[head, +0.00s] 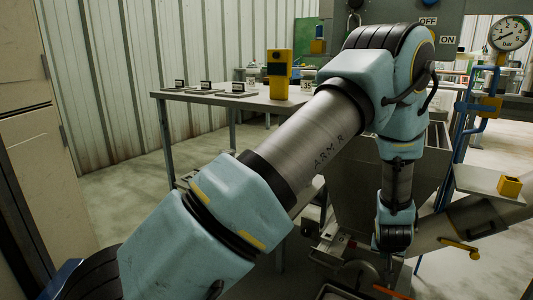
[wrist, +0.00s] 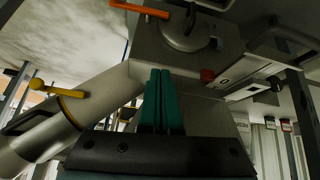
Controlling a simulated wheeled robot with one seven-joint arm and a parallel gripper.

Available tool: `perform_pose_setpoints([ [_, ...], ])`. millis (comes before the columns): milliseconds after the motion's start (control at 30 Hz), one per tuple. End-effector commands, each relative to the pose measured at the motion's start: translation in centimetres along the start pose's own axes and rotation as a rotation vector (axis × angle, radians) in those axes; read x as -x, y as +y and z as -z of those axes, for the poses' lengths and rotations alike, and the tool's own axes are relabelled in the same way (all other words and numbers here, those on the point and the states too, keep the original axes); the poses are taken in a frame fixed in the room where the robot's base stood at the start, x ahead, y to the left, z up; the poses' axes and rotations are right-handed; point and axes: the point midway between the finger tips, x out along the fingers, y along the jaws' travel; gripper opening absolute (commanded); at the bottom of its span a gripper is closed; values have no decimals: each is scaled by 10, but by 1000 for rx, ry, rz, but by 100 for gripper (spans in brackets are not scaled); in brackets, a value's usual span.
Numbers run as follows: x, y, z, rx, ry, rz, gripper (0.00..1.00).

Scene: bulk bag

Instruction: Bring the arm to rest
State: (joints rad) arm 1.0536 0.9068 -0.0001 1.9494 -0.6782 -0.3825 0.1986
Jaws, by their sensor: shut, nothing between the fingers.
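My arm reaches across the head view from the lower left, bends at the upper right, and its forearm hangs straight down in front of a grey metal hopper (head: 350,190). My gripper shows in the wrist view (wrist: 160,72) as two teal fingers pressed together with nothing between them. In the head view the fingers cannot be made out below the wrist. In the wrist view, grey machinery (wrist: 185,50) with an orange handle (wrist: 140,9) lies beyond the fingertips; I cannot tell the exact gap.
A grey table (head: 260,102) with a yellow device (head: 279,72) and several small label stands is behind my arm. On the right are a pipe with a yellow lever (head: 458,245), a blue handle frame (head: 462,125), a yellow block (head: 509,186) on a shelf, and a pressure gauge (head: 510,34). Open floor (head: 130,185) lies left.

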Motion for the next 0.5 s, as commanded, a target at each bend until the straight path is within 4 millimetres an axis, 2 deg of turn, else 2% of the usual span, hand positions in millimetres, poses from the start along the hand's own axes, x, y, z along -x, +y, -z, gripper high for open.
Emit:
perform_pose_setpoints([
  [33, 19, -36, 19, 38, -23, 7, 0],
  [100, 44, -78, 31, 75, -66, 14, 0],
  [233, 98, -156, 38, 142, -139, 36, 0],
  [400, 178, -248, 17, 229, -240, 82, 0],
  [500, 221, -287, -6, 273, -294, 114, 0],
])
